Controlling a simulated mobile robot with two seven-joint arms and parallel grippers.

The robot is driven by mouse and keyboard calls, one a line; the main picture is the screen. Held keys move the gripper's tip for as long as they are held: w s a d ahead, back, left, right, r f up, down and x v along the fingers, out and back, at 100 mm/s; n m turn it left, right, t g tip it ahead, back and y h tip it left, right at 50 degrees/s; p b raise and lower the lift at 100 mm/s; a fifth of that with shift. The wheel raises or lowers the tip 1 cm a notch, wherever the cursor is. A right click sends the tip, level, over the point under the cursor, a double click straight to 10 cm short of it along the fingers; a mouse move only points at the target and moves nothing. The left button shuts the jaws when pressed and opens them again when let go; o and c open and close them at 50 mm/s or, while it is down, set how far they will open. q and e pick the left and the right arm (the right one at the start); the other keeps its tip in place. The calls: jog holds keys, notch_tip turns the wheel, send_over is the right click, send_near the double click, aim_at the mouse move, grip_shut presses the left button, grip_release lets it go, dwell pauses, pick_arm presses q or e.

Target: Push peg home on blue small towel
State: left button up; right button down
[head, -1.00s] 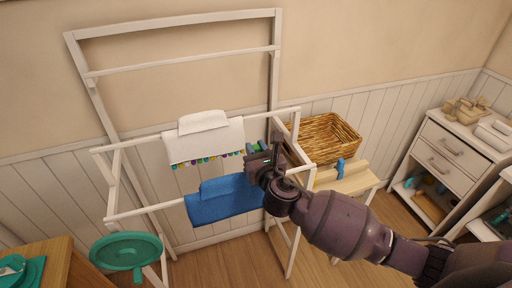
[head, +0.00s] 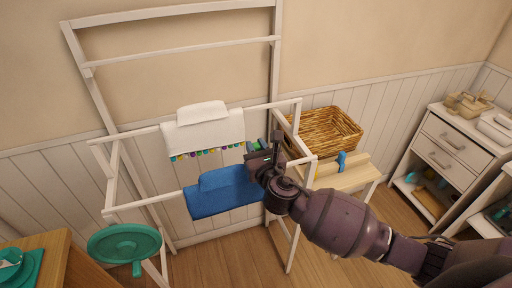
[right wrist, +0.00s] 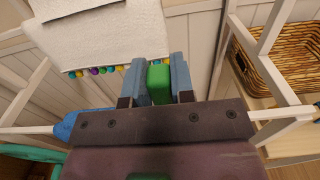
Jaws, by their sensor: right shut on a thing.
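The blue small towel (head: 222,193) hangs folded over the front rail of the white rack; its left end shows in the right wrist view (right wrist: 82,122). My right gripper (head: 258,150) is at the towel's right end, by the front rail. It is shut on a green peg (right wrist: 159,82), held between its two blue-grey fingers. The peg also shows as a small green patch in the head view (head: 254,147). My gripper hides the peg's lower end, so I cannot tell whether it touches the towel or rail. My left gripper is not in view.
A white towel (head: 204,137) with coloured pompoms hangs on the rear rail. A wicker basket (head: 325,132) and a blue item (head: 341,160) sit on the wooden stand at right. A teal round object (head: 124,243) is at lower left. White drawers (head: 447,150) stand far right.

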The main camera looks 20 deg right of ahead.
jog(key=shift+p, duration=0.8)
dwell(1.2)
jog(key=shift+f+b, duration=1.6)
jog(key=shift+f, duration=0.75)
dwell(0.3)
jog(key=c, duration=0.9)
grip_release()
jog(key=s, duration=1.1)
jog(key=shift+d, duration=0.2)
jog(key=shift+w, duration=0.1)
